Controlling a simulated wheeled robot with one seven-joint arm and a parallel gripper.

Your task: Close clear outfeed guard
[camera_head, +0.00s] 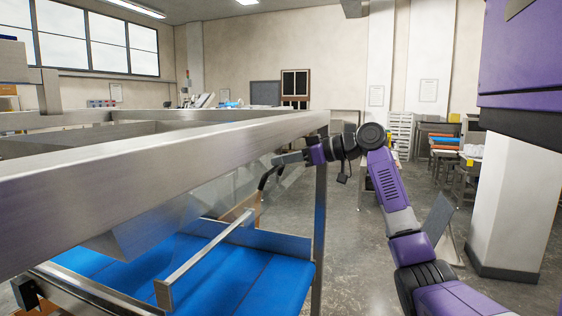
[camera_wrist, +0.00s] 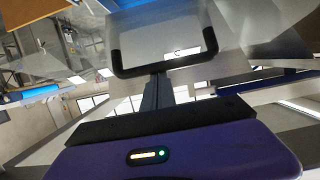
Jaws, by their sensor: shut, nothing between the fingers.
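The clear outfeed guard (camera_head: 205,200) is a see-through panel hanging tilted under the steel frame's near beam, above the blue belt. Its lower edge stands away from the belt. A black handle (camera_head: 266,178) shows at its right end. In the wrist view a U-shaped handle with dark ends (camera_wrist: 208,40) lies across the top middle. My gripper (camera_head: 280,159) is at the guard's right end, beside the handle. In the wrist view my gripper's fingers (camera_wrist: 158,88) are together, with their tips at the handle's bar. I cannot tell whether they touch it.
The steel frame (camera_head: 150,160) runs across the left, with a post (camera_head: 319,220) at its right corner. A blue belt (camera_head: 240,275) with a metal rail (camera_head: 205,252) lies below. A white column (camera_head: 510,200) stands at the right. The grey floor (camera_head: 350,270) between is partly open.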

